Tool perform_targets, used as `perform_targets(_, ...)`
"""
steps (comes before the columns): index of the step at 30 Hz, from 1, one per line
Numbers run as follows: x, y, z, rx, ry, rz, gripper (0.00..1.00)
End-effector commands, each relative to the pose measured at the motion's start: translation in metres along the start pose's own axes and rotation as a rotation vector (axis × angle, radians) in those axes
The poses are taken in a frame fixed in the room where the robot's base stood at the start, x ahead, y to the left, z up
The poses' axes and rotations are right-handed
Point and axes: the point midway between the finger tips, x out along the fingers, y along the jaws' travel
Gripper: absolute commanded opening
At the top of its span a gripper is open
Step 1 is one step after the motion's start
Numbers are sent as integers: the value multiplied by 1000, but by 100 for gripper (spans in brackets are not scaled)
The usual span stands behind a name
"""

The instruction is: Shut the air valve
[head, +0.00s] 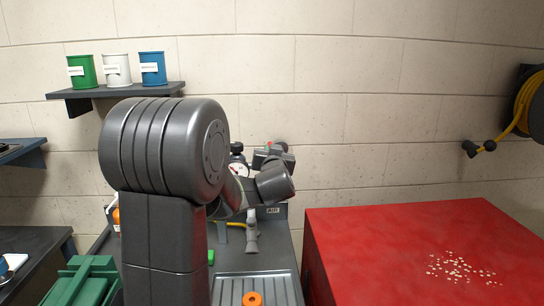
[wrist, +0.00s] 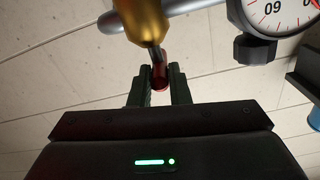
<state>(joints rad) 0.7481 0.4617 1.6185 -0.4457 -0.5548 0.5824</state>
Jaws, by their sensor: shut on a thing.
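In the wrist view the air valve shows as a brass body (wrist: 143,18) on a grey pipe (wrist: 185,6), with a red handle (wrist: 159,76) on a dark stem. My gripper (wrist: 160,70) has its two dark fingers closed on the red handle, one on each side. The fingers hide part of the handle. In the head view my gripper (head: 272,157) is up near the wall, beyond my arm, with a bit of red at its far side. The brass body cannot be made out there.
A round gauge (wrist: 283,14) sits right of the valve in the wrist view. In the head view, a dark bench with an orange ring (head: 252,298) lies below, a red cabinet (head: 405,240) stands right, and a shelf (head: 115,93) holds three cans.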

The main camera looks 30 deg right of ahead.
Motion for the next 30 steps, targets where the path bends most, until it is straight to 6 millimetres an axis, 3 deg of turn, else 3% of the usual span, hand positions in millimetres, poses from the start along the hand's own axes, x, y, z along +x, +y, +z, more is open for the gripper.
perform_targets(5,0,0,-1,0,1,0,0)
perform_targets(6,0,0,-1,0,1,0,22)
perform_targets(9,0,0,-1,0,1,0,38)
perform_targets(20,-5,0,0,0,0,0,38)
perform_targets(25,-26,1,0,0,2,0,38)
perform_targets(30,-61,1,1,-1,1,2,38)
